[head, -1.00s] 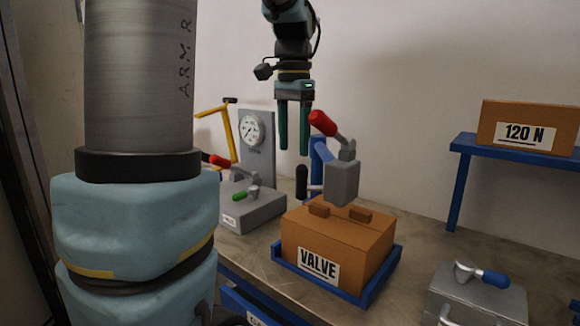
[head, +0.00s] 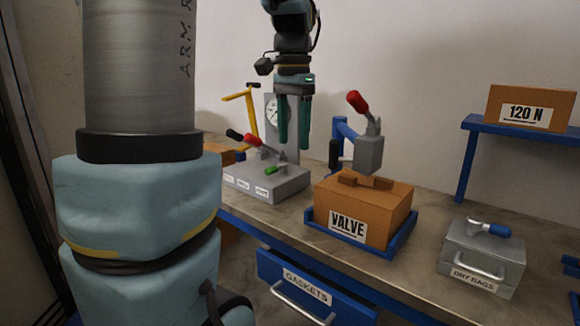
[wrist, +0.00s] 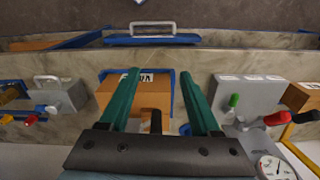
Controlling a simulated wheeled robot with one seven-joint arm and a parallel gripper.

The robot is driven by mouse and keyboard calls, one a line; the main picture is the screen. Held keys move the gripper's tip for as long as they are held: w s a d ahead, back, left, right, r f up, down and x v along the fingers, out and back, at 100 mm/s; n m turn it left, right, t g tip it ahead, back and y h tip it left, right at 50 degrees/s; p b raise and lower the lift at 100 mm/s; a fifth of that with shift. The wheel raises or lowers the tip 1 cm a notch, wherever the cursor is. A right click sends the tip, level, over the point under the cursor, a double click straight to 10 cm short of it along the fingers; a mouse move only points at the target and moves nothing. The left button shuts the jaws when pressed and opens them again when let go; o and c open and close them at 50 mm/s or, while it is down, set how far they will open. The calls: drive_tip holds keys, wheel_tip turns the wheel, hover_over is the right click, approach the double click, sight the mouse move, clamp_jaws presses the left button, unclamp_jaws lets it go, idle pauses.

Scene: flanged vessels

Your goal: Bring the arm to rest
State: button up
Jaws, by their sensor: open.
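My gripper (head: 293,122) hangs above the bench with its two green fingers pointing down, open and with nothing between them. In the head view it is left of and above the orange VALVE box (head: 362,205), in front of the gauge panel, and apart from both. In the wrist view the open fingers (wrist: 160,90) frame the VALVE box (wrist: 150,95) below. My arm above the gripper is partly cut off by the top of the head view.
The VALVE box sits in a blue tray (head: 395,243), beside a red-handled clamp (head: 369,150). A grey box with levers (head: 265,184) stands left, a grey DRY BAGS box (head: 482,262) right. A blue shelf (head: 500,127) bears a 120 N box (head: 528,108). The GASKETS drawer (head: 310,290) is below.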

drive_tip(key=s+a+f+n, duration=0.2)
drive_tip(key=s+f, duration=0.1)
drive_tip(key=f, duration=0.3)
drive_tip(key=s+a+f+n+t, duration=0.1)
drive_tip(key=s+a+f+n, duration=0.2)
drive_tip(key=f, duration=0.4)
drive_tip(key=s+a+f+n, duration=0.2)
drive_tip(key=s+f+n, duration=0.1)
drive_tip(key=f, duration=0.3)
drive_tip(key=shift+s+a+f, duration=0.2)
drive_tip(key=shift+s+a, duration=0.05)
idle(0.7)
